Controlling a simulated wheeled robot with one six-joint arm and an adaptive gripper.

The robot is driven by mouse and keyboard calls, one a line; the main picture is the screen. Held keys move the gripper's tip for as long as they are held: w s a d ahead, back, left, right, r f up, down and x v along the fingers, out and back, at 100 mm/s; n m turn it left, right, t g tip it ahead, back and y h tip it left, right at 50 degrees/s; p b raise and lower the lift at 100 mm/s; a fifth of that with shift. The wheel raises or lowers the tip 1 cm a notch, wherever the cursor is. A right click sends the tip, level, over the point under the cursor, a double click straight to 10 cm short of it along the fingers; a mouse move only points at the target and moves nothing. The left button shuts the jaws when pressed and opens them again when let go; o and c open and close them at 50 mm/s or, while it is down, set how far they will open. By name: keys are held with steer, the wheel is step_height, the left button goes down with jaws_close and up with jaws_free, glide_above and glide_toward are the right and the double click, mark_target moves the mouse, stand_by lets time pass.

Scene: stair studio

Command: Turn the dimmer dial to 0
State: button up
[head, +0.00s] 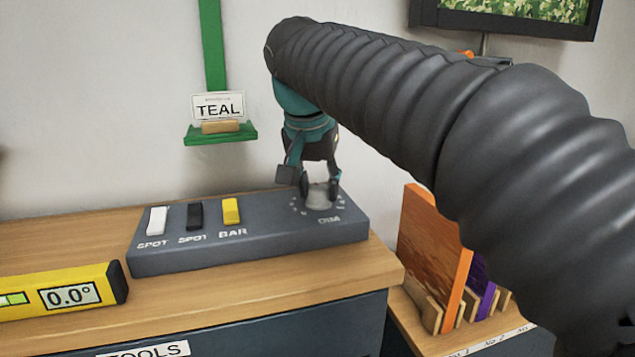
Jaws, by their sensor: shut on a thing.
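The dimmer dial (319,197) is a pale grey knob at the right end of a dark grey control box (250,256). White dots ring it and the label DIM is printed in front of it. My gripper (319,190) comes down from above and is shut on the dial, with a finger on each side. The dial's pointer and any number marks are too small or hidden to read. The box also bears a white switch (156,220) and a black switch (195,215), both labelled SPOT, and a yellow switch (231,211) labelled BAR.
The box sits on a wooden top (200,296). A yellow level (60,294) reading 0.0° lies at front left. A green bracket (220,134) with a TEAL card is on the wall behind. Upright panels (432,255) stand in a rack at right.

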steer(key=n+y+p, duration=0.1)
steer(key=n, duration=0.2)
steer(key=n+y, duration=0.1)
steer(key=n, duration=0.2)
steer(key=shift+d+r+p, duration=0.1)
steer(key=shift+d+p, duration=0.1)
steer(key=shift+p, duration=0.2)
steer(key=n+y+p, duration=0.1)
steer(key=n, duration=0.2)
steer(key=n+g+y+p, duration=0.1)
steer(key=n, duration=0.2)
steer(key=shift+w+n, duration=0.1)
steer(key=shift+n, duration=0.2)
steer(key=n+g, duration=0.1)
steer(key=n, duration=0.1)
steer(key=n+g+y+p, duration=0.1)
steer(key=n, duration=0.2)
steer(key=shift+w+d+n+y, duration=0.1)
steer(key=shift+n+y, duration=0.2)
steer(key=n+g, duration=0.2)
steer(key=n, duration=0.3)
steer(key=shift+w+n, duration=0.1)
steer(key=shift+n, duration=0.6)
steer(key=o, duration=1.1)
steer(key=shift+o, duration=0.2)
steer(key=shift+g, duration=0.3)
